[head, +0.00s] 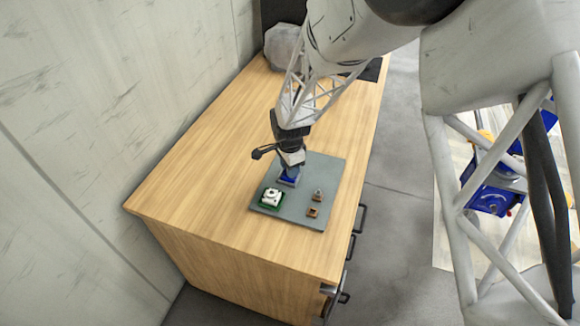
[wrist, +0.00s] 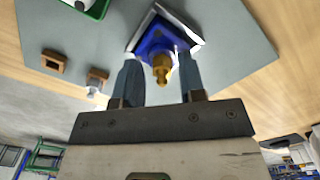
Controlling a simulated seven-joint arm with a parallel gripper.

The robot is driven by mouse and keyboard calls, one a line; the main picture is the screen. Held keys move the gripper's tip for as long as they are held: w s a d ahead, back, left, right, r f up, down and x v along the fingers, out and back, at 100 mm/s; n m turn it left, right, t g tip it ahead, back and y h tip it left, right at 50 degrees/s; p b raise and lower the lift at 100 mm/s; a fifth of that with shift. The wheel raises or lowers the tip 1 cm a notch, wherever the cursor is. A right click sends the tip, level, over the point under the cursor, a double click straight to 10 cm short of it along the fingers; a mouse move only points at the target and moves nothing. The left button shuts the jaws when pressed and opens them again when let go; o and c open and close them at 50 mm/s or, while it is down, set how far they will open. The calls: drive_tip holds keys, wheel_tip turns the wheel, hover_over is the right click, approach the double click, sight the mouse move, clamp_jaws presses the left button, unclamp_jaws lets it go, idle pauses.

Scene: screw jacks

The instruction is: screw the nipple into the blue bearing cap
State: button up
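The blue bearing cap (wrist: 151,42) sits on a pale-edged square base on the grey mat (wrist: 233,62); in the head view the cap (head: 288,181) is partly hidden below my gripper. The brass-coloured nipple (wrist: 161,68) stands at the cap, its knobbed end toward the wrist camera. How deep it sits in the cap I cannot tell. My gripper (wrist: 160,64) is open, one finger on each side of the nipple, with a visible gap on both sides. In the head view my gripper (head: 290,164) is right above the cap.
A white part in a green holder (head: 271,197) stands at the mat's front left. Two small brown square pieces stand at the right, one with a grey top (head: 318,195), one hollow (head: 313,212). A grey rock-like lump (head: 284,47) is at the table's far end. The left tabletop is clear.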

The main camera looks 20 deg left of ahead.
drive_tip(key=n, duration=1.2)
drive_tip(key=shift+n, duration=0.3)
drive_tip(key=n, duration=0.3)
drive_tip(key=shift+n, duration=0.4)
drive_tip(key=n, duration=0.4)
drive_tip(key=shift+c, duration=0.3)
clamp_jaws()
